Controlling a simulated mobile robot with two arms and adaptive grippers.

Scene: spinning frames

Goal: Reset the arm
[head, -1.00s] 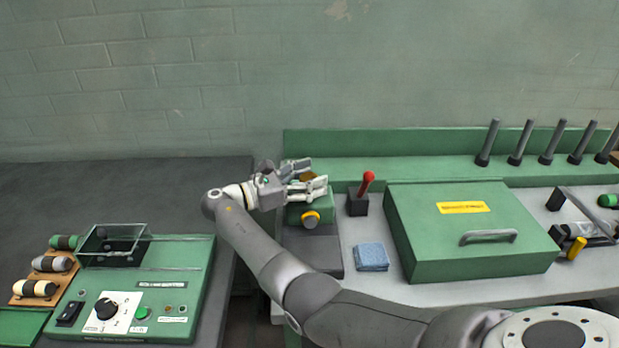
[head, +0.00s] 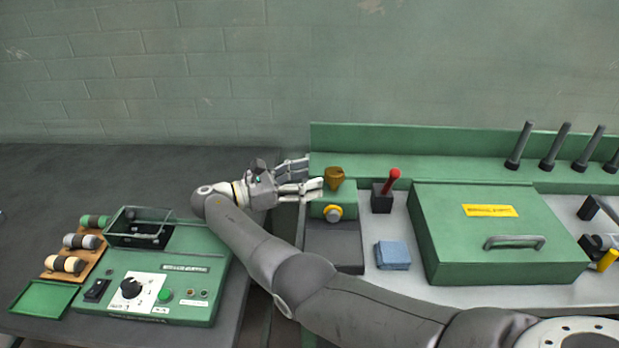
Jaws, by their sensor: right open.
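My right arm reaches in from the lower right across the front of the workbench. Its gripper (head: 308,175) is open and empty, with its fingers pointing right. The fingertips are beside the left of a green block (head: 345,200) that has a yellow-ringed knob on its front and a brown piece (head: 334,178) on top. I cannot tell whether the fingertips touch the block. My left gripper is not in view.
Several dark pegs line the back right. A green control unit (head: 215,262) and a rack of spools (head: 85,255) are at left.

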